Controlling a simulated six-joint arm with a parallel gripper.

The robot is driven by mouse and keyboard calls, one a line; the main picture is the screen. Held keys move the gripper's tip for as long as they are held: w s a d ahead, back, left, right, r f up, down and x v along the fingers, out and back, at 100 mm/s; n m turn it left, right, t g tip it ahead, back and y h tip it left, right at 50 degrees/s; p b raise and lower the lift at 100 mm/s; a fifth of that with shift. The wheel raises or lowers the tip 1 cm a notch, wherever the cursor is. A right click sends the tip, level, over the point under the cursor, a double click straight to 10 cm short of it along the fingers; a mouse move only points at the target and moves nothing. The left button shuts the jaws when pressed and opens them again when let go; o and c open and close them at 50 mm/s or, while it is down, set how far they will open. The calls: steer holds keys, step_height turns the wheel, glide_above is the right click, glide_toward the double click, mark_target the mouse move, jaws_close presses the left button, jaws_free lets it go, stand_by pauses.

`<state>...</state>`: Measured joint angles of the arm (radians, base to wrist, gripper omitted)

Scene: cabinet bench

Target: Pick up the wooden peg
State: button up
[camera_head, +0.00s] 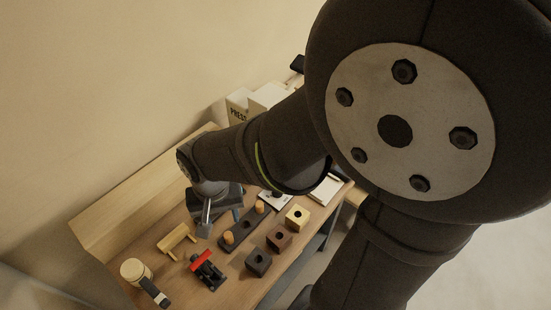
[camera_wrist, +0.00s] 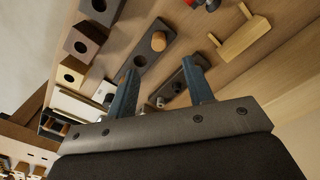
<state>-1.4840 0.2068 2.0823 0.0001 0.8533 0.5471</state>
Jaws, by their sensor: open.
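A wooden peg (camera_head: 228,237) stands upright at the near end of a dark rack (camera_head: 239,242) on the bench. A second wooden peg (camera_head: 259,207) stands at its far end. In the wrist view one wooden peg (camera_wrist: 158,41) stands in the dark rack (camera_wrist: 127,72), with an empty hole beside it. My gripper (camera_wrist: 162,66) is open, its two blue fingers apart with no object held between them. In the head view my gripper hangs above the bench, left of the rack, and is partly hidden by my arm.
Yellow (camera_head: 297,217), brown (camera_head: 279,237) and dark grey (camera_head: 258,262) holed blocks line the rack's right side. A small wooden stand (camera_head: 177,240), a red-and-black item (camera_head: 207,265) and a mallet (camera_head: 135,272) lie left. Another dark holder (camera_wrist: 180,85) sits near my fingers.

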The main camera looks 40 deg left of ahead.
mark_target(228, 235)
steer(key=shift+d+f, duration=0.1)
steer(key=shift+f, duration=4.65)
jaws_close()
steer(key=shift+r, duration=0.2)
